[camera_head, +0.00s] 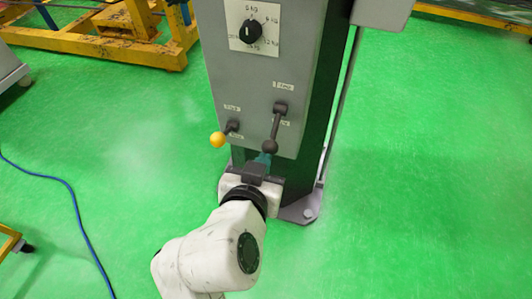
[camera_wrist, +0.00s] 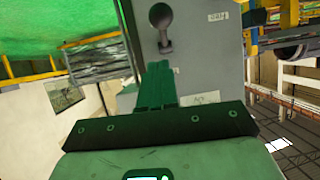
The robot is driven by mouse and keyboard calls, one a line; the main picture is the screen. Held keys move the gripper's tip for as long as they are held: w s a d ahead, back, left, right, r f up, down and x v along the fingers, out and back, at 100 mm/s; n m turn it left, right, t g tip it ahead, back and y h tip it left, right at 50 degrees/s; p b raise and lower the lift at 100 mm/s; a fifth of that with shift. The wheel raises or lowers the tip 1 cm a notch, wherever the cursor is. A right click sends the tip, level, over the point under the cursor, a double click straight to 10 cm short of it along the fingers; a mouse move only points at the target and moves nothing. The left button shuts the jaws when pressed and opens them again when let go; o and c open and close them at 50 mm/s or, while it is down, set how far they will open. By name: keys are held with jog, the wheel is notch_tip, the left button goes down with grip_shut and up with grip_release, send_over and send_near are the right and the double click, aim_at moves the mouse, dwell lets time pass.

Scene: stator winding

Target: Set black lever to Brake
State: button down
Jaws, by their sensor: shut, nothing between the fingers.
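The black lever (camera_head: 276,126) is on the front of a grey panel, its arm hanging down and slightly left from its pivot to a round black knob. Small labels sit above and below its pivot; I cannot read them surely. My gripper (camera_head: 264,157) is just below the knob, with its teal fingers pointing up at it. The fingers are together and empty. In the wrist view the picture is upside down: the black lever (camera_wrist: 163,28) shows beyond the closed fingertips (camera_wrist: 158,64). I cannot tell whether the fingers touch the knob.
A second lever with a yellow knob (camera_head: 217,139) is left of the black one. A rotary dial (camera_head: 250,31) sits higher on the grey panel (camera_head: 240,80). A blue cable (camera_head: 75,205) lies on the green floor at left. A yellow frame (camera_head: 110,35) stands behind.

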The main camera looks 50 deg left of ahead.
jog(key=v, duration=0.5)
jog(key=shift+w, duration=0.1)
dwell(0.5)
jog(key=w+d+f+m+g+h+p, duration=0.1)
jog(key=w+d+f+h+p, duration=0.15)
jog(key=d, duration=0.65)
jog(key=w+d+f+m+g+h+p, duration=0.1)
jog(key=w+d+f+h, duration=0.2)
jog(key=d, duration=0.7)
jog(key=w+d+f+m+g+h+p, duration=0.1)
jog(key=w+d+f+m+h, duration=0.2)
jog(key=d, duration=0.6)
jog(key=s+d+f+m+g+p, duration=0.1)
jog(key=s+d+f+g+p, duration=0.1)
jog(key=s+d, duration=0.6)
jog(key=s+d+f+m+g+p, duration=0.1)
jog(key=s+d+f+g, duration=0.3)
jog(key=s+d, duration=0.4)
jog(key=d+y+p, duration=0.1)
jog(key=d, duration=0.3)
jog(key=shift+s+d+g+p, duration=0.3)
jog(key=shift+s+d, duration=0.1)
